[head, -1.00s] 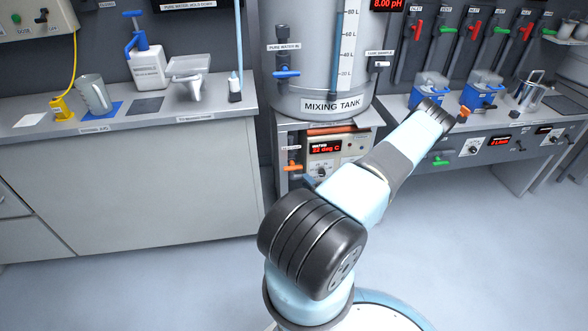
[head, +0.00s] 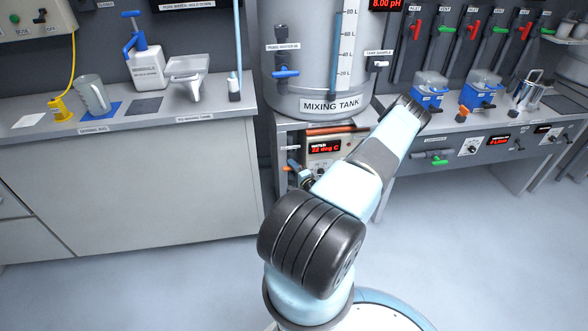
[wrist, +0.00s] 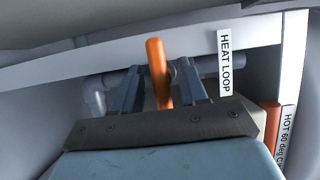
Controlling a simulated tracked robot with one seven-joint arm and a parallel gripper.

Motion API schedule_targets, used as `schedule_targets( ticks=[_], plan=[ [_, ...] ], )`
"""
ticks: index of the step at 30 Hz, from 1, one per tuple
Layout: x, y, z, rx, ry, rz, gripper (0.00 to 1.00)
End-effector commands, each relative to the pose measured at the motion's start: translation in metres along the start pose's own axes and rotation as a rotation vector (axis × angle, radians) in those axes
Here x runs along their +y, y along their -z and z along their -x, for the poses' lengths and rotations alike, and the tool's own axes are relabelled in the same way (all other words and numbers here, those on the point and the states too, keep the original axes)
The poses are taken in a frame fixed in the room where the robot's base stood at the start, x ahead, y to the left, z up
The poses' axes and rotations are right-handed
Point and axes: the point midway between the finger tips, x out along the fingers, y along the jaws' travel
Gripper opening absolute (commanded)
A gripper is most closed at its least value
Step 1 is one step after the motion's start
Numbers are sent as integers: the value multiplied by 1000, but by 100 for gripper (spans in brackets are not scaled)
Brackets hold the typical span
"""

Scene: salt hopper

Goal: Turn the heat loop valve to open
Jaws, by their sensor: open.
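My gripper (wrist: 162,82) is open, with one finger on each side of the orange handle and visible gaps between. In the head view the valve's orange handle (head: 292,169) shows only in part below the mixing tank, at the left of the heater box. My gripper (head: 302,179) is there too, mostly hidden behind my own arm.
The heater box (head: 325,148) has a red display, under the mixing tank (head: 318,100). A second orange part (wrist: 271,128) with a HOT label is right of my gripper in the wrist view. Benches stand left (head: 150,118) and right; the floor between is clear.

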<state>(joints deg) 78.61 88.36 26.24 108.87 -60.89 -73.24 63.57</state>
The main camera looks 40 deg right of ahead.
Motion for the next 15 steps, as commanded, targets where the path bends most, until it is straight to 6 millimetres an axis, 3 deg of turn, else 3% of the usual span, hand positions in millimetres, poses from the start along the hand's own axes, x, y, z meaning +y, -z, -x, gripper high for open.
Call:
schedule_targets(
  ticks=[2,15],
  plan=[
    [0,0,0,0,0,0,42],
    [0,0,1,0,-1,0,0]
  ],
)
